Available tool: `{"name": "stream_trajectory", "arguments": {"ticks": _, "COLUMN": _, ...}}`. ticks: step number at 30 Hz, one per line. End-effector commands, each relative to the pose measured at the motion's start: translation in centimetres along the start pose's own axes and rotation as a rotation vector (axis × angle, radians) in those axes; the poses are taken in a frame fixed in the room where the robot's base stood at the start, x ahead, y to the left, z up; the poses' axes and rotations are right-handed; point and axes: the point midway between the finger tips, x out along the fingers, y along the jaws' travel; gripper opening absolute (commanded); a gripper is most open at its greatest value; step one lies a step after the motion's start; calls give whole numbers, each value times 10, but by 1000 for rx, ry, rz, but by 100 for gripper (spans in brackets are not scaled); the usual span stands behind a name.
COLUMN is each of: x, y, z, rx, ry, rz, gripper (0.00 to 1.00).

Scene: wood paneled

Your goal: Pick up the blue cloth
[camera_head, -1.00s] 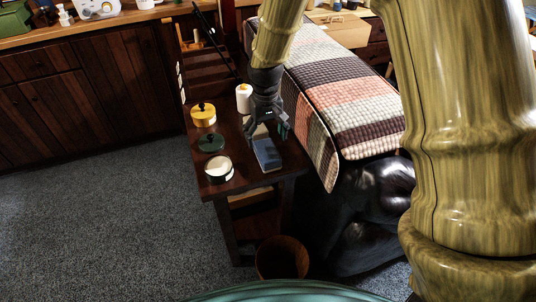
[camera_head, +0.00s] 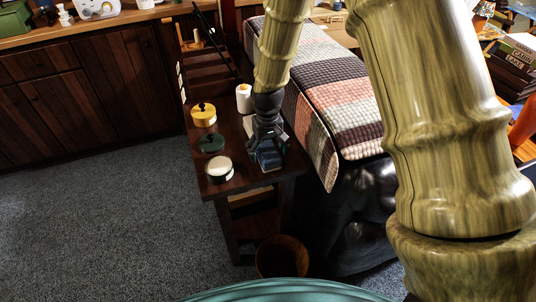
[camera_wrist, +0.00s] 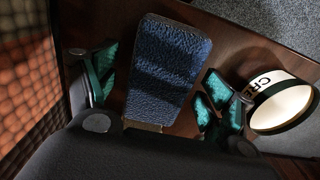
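The blue cloth (camera_wrist: 168,62) lies as a folded, textured rectangle on the dark wooden table (camera_head: 240,184). In the head view the cloth (camera_head: 269,160) is near the table's front edge and partly covered by my gripper (camera_head: 267,147). In the wrist view my gripper (camera_wrist: 152,90) is open, with one teal-padded finger on each side of the cloth. The fingers appear apart from it.
A round white-topped container (camera_wrist: 282,105) is close beside the right finger. A green jar (camera_head: 212,142), a yellow lidded jar (camera_head: 203,115) and a white candle (camera_head: 244,98) stand behind it. A quilt-covered bed (camera_head: 340,110) borders the table's right side.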

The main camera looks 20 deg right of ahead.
Motion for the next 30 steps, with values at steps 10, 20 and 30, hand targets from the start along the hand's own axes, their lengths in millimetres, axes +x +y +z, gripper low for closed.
{"name": "stream_trajectory", "arguments": {"ticks": 10, "x": 0, "y": 0, "z": 0, "rx": 0, "ry": 0, "rz": 0, "gripper": 33}}
{"name": "stream_trajectory", "arguments": {"ticks": 20, "x": -4, "y": 0, "z": 0, "rx": 0, "ry": 1, "rz": 0, "gripper": 29}}
{"name": "stream_trajectory", "arguments": {"ticks": 30, "x": -36, "y": 2, "z": 5, "rx": 1, "ry": -1, "rz": 0, "gripper": 29}}
